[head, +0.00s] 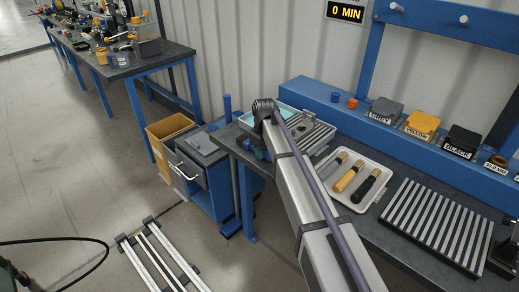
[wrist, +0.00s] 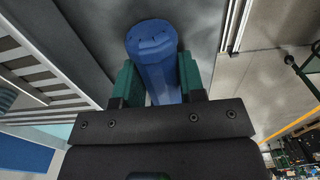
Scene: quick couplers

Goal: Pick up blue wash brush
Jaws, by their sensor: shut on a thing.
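The blue wash brush (wrist: 152,50) shows in the wrist view as a thick blue handle with a rounded, faceted end pointing away from the camera. My gripper (wrist: 158,82) has its two green fingers closed on either side of the handle. The rest of the brush is hidden behind the gripper body, so I cannot see any bristles. In the head view my arm hides most of the gripper and the brush, near the left end of the workbench.
A white tray (head: 383,168) with grey, yellow and black-handled tools lies on the bench. A ribbed rack (head: 440,226) is to its right. A light-blue tray (head: 285,110) and another ribbed rack (head: 318,138) are near my arm. A drawer cabinet (head: 200,165) and yellow bin (head: 165,128) stand left.

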